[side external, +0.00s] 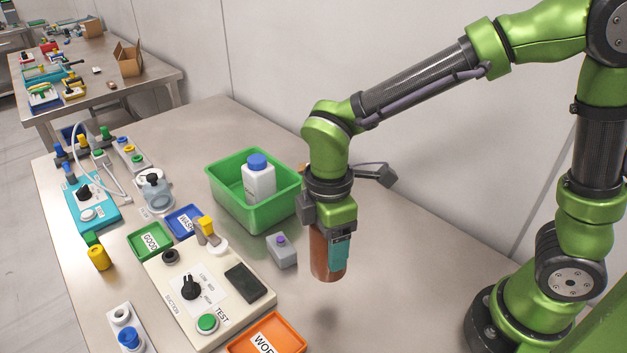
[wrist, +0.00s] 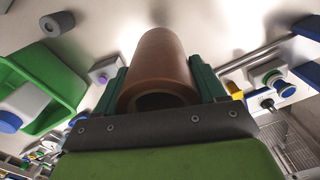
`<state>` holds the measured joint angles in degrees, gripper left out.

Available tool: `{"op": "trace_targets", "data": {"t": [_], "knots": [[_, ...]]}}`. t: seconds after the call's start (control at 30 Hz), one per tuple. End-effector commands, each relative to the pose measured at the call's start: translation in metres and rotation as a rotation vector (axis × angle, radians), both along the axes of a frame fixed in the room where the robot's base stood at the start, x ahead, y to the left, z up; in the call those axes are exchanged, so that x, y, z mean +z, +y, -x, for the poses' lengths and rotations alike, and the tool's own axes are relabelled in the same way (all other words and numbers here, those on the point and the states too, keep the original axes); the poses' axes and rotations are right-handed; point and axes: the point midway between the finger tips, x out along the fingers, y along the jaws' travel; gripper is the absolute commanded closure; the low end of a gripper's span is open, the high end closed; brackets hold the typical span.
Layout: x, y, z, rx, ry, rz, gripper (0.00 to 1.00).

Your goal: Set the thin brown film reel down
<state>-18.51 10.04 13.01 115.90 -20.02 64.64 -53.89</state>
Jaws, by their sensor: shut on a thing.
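The thin brown film reel (side external: 321,262) is a brown cylinder held upright, apparently a little above the bare table, with a faint shadow below it. In the wrist view the reel (wrist: 160,62) fills the space between the fingers, its hollow near end facing the camera. My gripper (side external: 330,247) points down and is shut around the reel; one teal finger pad shows on its side. In the wrist view both fingers of my gripper (wrist: 160,85) press on the reel's sides. The reel's far end is hidden there.
A green bin (side external: 225,202) with a white, blue-capped bottle (side external: 258,180) stands to the left. A small grey box (side external: 282,251) is close by. The test panel (side external: 190,270) and orange tray (side external: 290,346) lie at front left. The table right of the reel (side external: 400,270) is clear.

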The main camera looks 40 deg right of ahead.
Motion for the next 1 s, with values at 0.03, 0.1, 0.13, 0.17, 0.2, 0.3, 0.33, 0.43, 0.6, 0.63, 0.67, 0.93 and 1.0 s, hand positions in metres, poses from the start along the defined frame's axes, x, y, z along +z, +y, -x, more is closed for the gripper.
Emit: {"op": "trace_targets", "data": {"t": [0.03, 0.1, 0.13, 0.17, 0.2, 0.3, 0.33, 0.43, 0.6, 0.63, 0.67, 0.93, 1.0], "knots": [[-0.001, 0.011, 0.004, 0.128, -0.002, -0.003, 0.67], [-0.001, 0.019, 0.008, 0.279, -0.004, -0.006, 0.67], [-0.001, 0.021, 0.009, 0.331, -0.005, -0.007, 0.67], [-0.001, 0.023, 0.009, 0.378, -0.007, -0.008, 0.67], [-0.001, 0.023, 0.009, 0.429, -0.009, -0.009, 0.67], [-0.001, 0.024, 0.008, 0.516, -0.012, -0.008, 0.67], [-0.002, 0.024, 0.008, 0.532, -0.012, -0.009, 0.67], [-0.013, 0.023, 0.009, 0.563, -0.008, -0.007, 0.67], [-0.037, 0.023, 0.008, 0.566, -0.009, -0.007, 0.67], [-0.040, 0.023, 0.008, 0.566, -0.010, -0.008, 0.67], [-0.042, 0.023, 0.008, 0.565, -0.010, -0.008, 0.67], [-0.078, 0.023, 0.009, 0.562, -0.008, -0.008, 0.67], [-0.081, 0.023, 0.008, 0.562, -0.012, -0.009, 0.67]]}}
